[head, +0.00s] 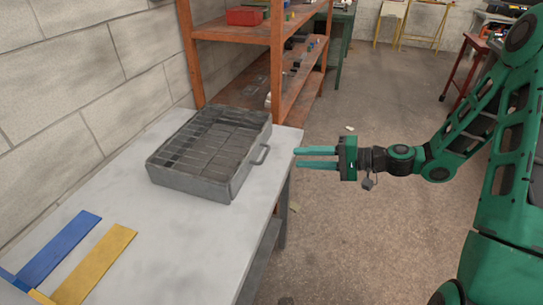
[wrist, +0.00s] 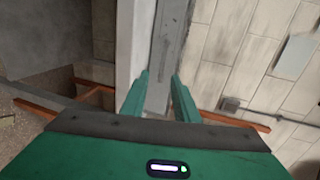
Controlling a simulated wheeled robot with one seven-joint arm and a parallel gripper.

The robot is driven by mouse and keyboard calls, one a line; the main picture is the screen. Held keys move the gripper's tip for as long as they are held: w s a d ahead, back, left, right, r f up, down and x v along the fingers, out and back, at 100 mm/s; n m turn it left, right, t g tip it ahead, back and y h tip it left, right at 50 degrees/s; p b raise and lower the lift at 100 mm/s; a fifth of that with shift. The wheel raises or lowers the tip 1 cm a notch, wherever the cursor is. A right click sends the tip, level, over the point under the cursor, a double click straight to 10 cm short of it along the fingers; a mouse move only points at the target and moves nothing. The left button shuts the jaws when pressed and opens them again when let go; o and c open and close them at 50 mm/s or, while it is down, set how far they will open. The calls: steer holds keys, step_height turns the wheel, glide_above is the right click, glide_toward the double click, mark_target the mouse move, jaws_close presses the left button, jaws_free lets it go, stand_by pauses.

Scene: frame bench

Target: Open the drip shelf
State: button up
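The drip shelf appears to be the grey metal box (head: 180,183) with a slatted grid top, lying on the pale bench. Its bar handle (head: 262,155) sticks out from the side facing my gripper, and it looks shut. My gripper (head: 297,158) is open and empty, just off the bench's right edge. Its two green fingers point left toward the handle, with a gap between them and it. In the wrist view the fingers (wrist: 160,82) are apart with nothing between them. A grey band beyond them may be the box, but I cannot tell.
The bench (head: 110,183) stands along a block wall. A blue strip (head: 60,248) and a yellow strip (head: 96,265) lie at its near left. An orange shelf rack (head: 238,33) stands behind the bench. The floor to the right of the bench is mostly clear.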

steer(key=x, duration=1.1)
steer(key=shift+w+r, duration=0.1)
steer(key=shift+r, duration=0.15)
steer(key=shift+d, duration=0.1)
jaws_close()
